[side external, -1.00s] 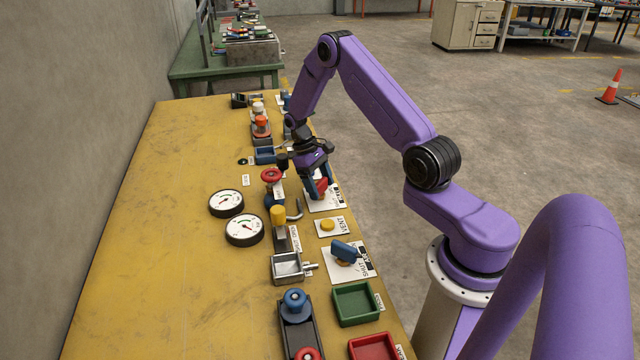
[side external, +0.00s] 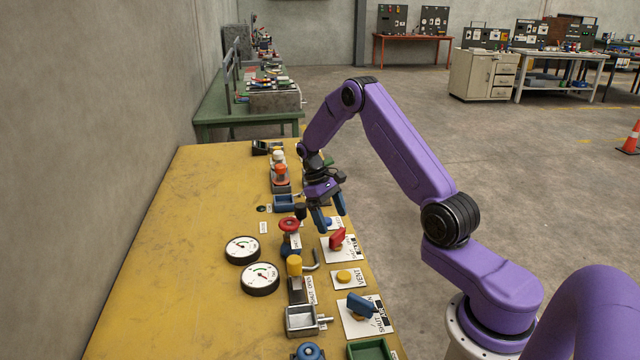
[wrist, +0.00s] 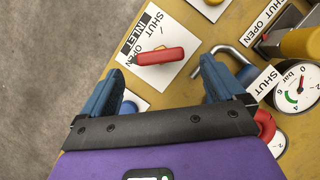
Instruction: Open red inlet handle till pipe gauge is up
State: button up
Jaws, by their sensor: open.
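The red inlet handle (side external: 338,239) sits on a white plate at the right side of the yellow bench. In the wrist view the red handle (wrist: 160,56) lies crosswise on its plate, marked INLET, SHUT and OPEN, and covers part of the lettering. My gripper (side external: 331,219) is open and empty, raised above the handle and apart from it. Two round white gauges (side external: 242,250) (side external: 261,278) are left of the handle. One gauge (wrist: 297,90), marked bar, shows at the wrist view's right edge. I cannot tell which is the pipe gauge or read the needles surely.
A yellow VENT button (side external: 344,277) and a blue handle (side external: 362,305) are nearer the camera. The bench's left side is clear.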

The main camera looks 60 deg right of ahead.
jog(key=v, duration=1.1)
jog(key=shift+r, duration=0.25)
jog(key=shift+w+a, duration=0.1)
jog(key=shift+w, duration=0.05)
jog(key=s+a+r+n+t+h, duration=0.1)
jog(key=s+a+r+n, duration=0.3)
jog(key=a, duration=0.7)
jog(key=s+a+r+n+t, duration=0.2)
jog(key=s+a, duration=0.4)
jog(key=a, duration=0.5)
jog(key=s+a+n, duration=0.1)
jog(key=s+n, duration=0.2)
jog(key=s, duration=0.9)
jog(key=s+a+n+t+y, duration=0.1)
jog(key=s+n, duration=0.2)
jog(key=s, duration=0.9)
jog(key=shift+s+a+f+t, duration=0.25)
jog(key=shift+s+f+t, duration=0.05)
jog(key=shift+f, duration=0.1)
